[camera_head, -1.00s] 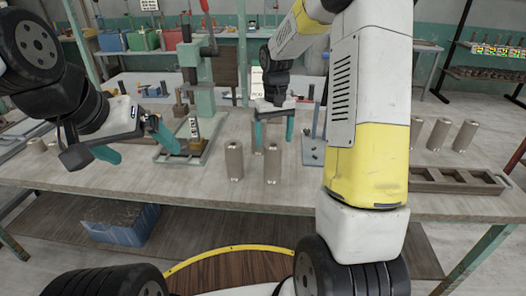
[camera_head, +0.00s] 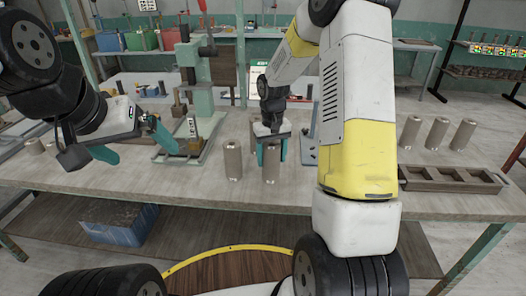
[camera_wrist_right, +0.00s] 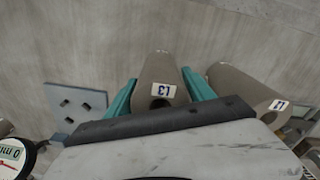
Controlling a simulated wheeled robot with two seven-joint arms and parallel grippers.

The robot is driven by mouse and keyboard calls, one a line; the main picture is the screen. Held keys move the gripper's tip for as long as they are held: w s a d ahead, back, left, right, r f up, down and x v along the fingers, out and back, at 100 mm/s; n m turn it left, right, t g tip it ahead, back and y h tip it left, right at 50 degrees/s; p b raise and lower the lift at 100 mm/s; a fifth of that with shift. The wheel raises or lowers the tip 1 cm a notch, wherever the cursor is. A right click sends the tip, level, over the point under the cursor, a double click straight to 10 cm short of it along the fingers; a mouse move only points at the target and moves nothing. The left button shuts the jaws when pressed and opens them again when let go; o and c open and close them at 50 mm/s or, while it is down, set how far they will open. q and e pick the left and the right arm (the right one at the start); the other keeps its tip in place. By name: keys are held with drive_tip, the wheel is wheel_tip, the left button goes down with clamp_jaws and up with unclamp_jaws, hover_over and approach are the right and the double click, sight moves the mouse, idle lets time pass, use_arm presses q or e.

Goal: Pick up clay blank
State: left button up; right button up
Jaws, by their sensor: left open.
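My right gripper (camera_head: 271,158) points down at a grey-brown cylindrical clay blank (camera_head: 271,171) standing near the table's front. Its teal fingers lie close against both sides of the blank's upper part and look shut on it. In the right wrist view the same blank (camera_wrist_right: 160,72), with a white label on its end, sits between the fingers (camera_wrist_right: 159,88). The blank still appears to stand on the table. A second blank (camera_head: 233,162) stands just to the left. My left gripper (camera_head: 133,146) is open and empty, above the table's left part.
Several blanks (camera_head: 437,133) stand at the right, behind a compartment tray (camera_head: 420,186). A green press (camera_head: 199,95) stands behind the left blank. The front table edge is clear.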

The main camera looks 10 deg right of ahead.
clamp_jaws()
drive_tip(key=shift+r, duration=0.1)
